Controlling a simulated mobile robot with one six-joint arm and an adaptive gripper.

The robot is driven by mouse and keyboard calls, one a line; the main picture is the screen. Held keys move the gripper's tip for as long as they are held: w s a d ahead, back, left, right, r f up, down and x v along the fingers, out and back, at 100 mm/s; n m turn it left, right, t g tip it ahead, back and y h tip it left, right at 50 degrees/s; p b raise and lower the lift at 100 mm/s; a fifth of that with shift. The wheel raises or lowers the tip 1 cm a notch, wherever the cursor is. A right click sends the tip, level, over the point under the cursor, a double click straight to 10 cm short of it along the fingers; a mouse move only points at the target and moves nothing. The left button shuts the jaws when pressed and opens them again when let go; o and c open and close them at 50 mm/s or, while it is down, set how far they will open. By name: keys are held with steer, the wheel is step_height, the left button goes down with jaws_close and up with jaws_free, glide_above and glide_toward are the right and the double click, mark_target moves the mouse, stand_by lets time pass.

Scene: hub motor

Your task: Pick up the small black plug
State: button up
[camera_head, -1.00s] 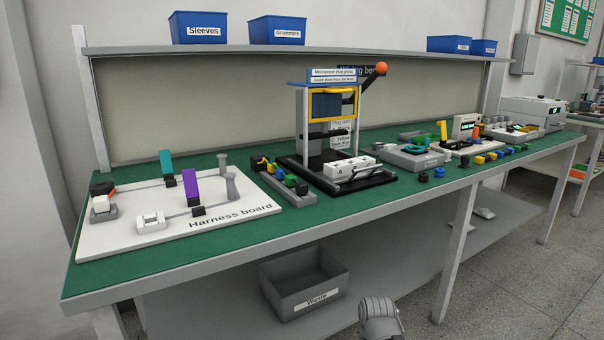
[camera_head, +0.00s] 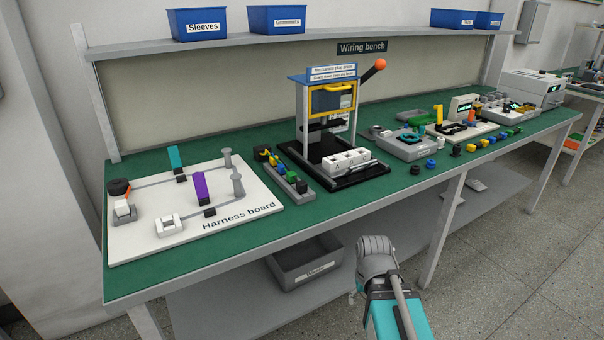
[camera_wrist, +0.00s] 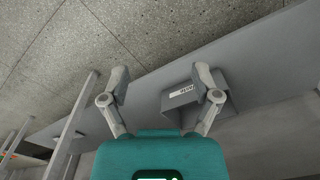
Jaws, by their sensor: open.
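A small black plug-like piece (camera_head: 415,170) sits on the green bench top near its front edge, right of the press. A small blue round piece (camera_head: 430,164) is beside it. Another small dark piece (camera_head: 456,150) lies further right, by a row of coloured pieces. Which dark piece is the plug, I cannot tell for sure. In the wrist view my gripper (camera_wrist: 160,82) is open and empty, its two grey fingers wide apart. It faces the floor and the lower shelf, away from the plug. The wrist view shows no plug.
The bench (camera_head: 250,254) has a long front edge facing my arm. A press (camera_head: 329,100) stands mid-bench, a harness board (camera_head: 135,247) at left. The grey waste bin (camera_head: 290,272) stands on the lower shelf and shows in the wrist view (camera_wrist: 181,99).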

step_height(320, 180, up, 20)
steer(key=w+p, duration=0.2)
steer(key=p, duration=1.7)
step_height(320, 180, up, 15)
steer(key=m+p, duration=1.2)
steer(key=p, duration=0.3)
glide_above(302, 182)
steer(key=shift+f+b, duration=0.1)
steer(key=shift+b, duration=0.2)
step_height(302, 182, down, 8)
steer(key=b, duration=0.8)
steer(key=shift+f, duration=0.25)
steer(key=shift+b, duration=0.3)
